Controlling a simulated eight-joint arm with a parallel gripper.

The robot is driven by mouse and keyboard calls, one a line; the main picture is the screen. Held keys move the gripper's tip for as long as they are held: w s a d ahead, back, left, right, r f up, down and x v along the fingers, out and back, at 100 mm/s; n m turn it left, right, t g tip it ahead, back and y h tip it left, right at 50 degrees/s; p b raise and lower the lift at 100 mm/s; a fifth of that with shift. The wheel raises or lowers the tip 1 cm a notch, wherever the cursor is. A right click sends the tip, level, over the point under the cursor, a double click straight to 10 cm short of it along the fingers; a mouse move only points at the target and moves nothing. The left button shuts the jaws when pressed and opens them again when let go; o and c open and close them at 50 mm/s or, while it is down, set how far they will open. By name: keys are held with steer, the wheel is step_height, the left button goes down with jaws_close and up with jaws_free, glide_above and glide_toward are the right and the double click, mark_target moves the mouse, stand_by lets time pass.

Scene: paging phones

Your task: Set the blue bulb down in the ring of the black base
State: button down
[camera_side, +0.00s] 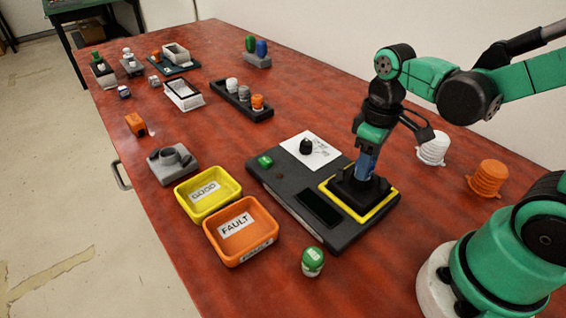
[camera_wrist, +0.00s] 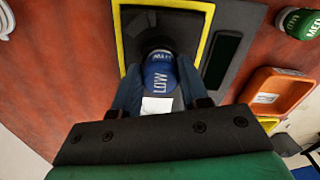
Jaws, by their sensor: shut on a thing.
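The blue bulb (camera_wrist: 158,75), marked LOW, is between the fingers of my gripper (camera_wrist: 160,90) in the wrist view. My gripper is shut on it and points down at the black base (camera_wrist: 180,22). In the side view my gripper (camera_side: 367,160) is right over the black base (camera_side: 345,189), which sits inside a yellow square frame (camera_side: 378,212). The bulb's far end meets a dark round ring in the wrist view. I cannot tell whether it is seated in the ring or just above it. The fingers largely hide the bulb in the side view.
The yellow GOOD bin (camera_side: 208,208) and orange FAULT bin (camera_side: 262,222) stand left of the dark panel (camera_side: 278,190). A green bulb (camera_side: 313,262) stands in front. White (camera_side: 433,150) and orange (camera_side: 487,178) ribbed pieces are at right. Several fixtures fill the far table.

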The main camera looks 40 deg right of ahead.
steer(key=shift+f, duration=0.1)
steer(key=shift+c, duration=0.2)
jaws_free()
stand_by(0.4)
steer(key=shift+r, duration=2.9)
steer(key=w+m+t, duration=0.1)
steer(key=t, duration=0.1)
steer(key=w+a+m+t, duration=0.1)
steer(key=t, duration=0.1)
steer(key=w+a+m+t, duration=0.1)
steer(key=t, duration=0.2)
steer(key=shift+a+r, duration=0.2)
steer(key=shift+r, duration=0.2)
